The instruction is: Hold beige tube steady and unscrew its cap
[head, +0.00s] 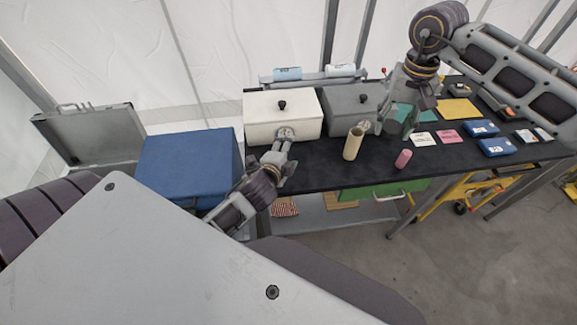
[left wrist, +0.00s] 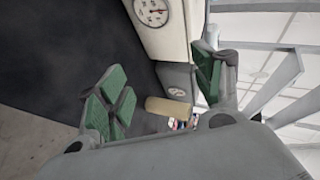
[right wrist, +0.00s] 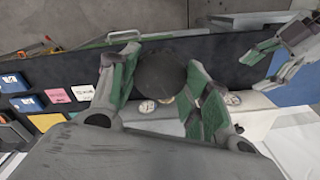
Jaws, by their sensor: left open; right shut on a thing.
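The beige tube (head: 353,143) stands upright near the front edge of the black table, and its upper end looks open. In the left wrist view the beige tube (left wrist: 168,107) appears beyond and between the fingers. My left gripper (head: 284,160) is open and empty, left of the tube and apart from it. My right gripper (head: 408,112) is above the table, right of the tube, shut on a dark round thing (right wrist: 161,75). I cannot tell whether that thing is the cap. In the right wrist view, my right gripper (right wrist: 160,85) hides much of the table behind it.
A white box (head: 283,103) and a grey box (head: 350,100) with dial gauges stand behind the tube. A pink tube (head: 403,159) stands at the front edge. Coloured cards and blue packs (head: 496,147) lie right. A blue box (head: 185,165) is left.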

